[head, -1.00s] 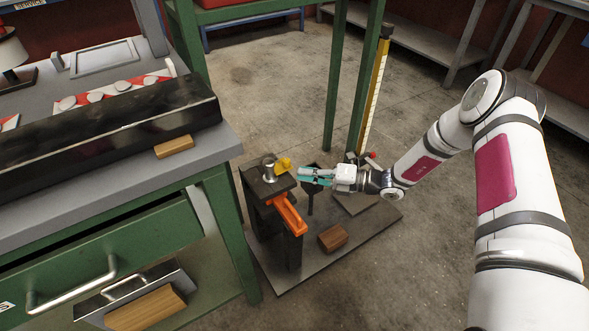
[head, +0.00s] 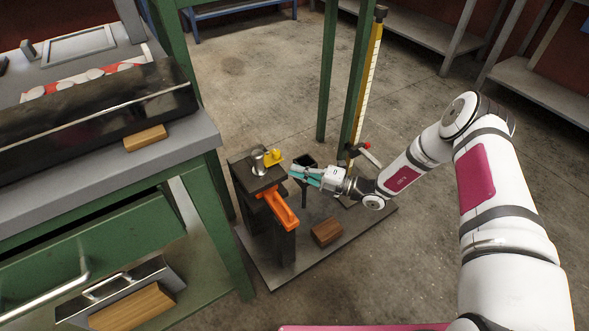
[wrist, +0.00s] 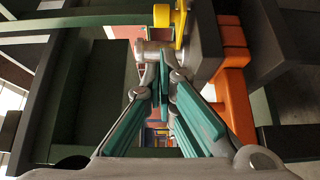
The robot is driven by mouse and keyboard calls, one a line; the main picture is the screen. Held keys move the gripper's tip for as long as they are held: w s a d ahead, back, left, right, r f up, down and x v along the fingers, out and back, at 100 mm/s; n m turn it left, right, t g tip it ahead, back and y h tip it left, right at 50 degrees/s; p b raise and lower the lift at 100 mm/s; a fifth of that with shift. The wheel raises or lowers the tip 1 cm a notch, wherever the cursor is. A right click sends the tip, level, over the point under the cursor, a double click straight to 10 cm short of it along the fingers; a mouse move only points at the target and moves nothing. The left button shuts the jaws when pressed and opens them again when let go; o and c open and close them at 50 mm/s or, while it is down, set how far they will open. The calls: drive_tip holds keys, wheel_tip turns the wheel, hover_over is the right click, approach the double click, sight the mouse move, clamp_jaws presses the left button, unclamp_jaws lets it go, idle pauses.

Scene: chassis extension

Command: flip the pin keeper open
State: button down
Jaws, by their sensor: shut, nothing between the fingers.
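A small yellow piece (head: 273,157), which looks like the pin keeper, sits beside an upright silver pin (head: 257,161) on top of a dark stand (head: 262,178). In the wrist view the yellow piece (wrist: 180,22) is at the top, just beyond and right of the fingertips. An orange lever (head: 281,208) slopes down the stand's front; it also shows at the right of the wrist view (wrist: 235,85). My gripper (head: 292,172) has teal fingers, shut and empty, just right of the yellow piece. In the wrist view its fingertips (wrist: 165,65) are together. Whether it touches the stand is unclear.
The stand rises from a grey floor plate (head: 300,268) with a wooden block (head: 327,232) on it. A green workbench (head: 205,230) is close on the left. A yellow ruled post (head: 367,85) stands behind my gripper. Open concrete floor lies to the right.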

sight(270, 155)
drive_tip(key=b+x, duration=0.1)
drive_tip(key=x, duration=0.7)
drive_tip(key=shift+b, duration=0.4)
drive_tip(key=shift+d, duration=0.1)
drive_tip(key=shift+d+g, duration=0.1)
drive_tip(key=shift+g, duration=0.2)
drive_tip(key=shift+w+d+n+g+y, duration=0.1)
drive_tip(key=shift+n+g+y, duration=0.2)
drive_tip(key=shift+n, duration=0.1)
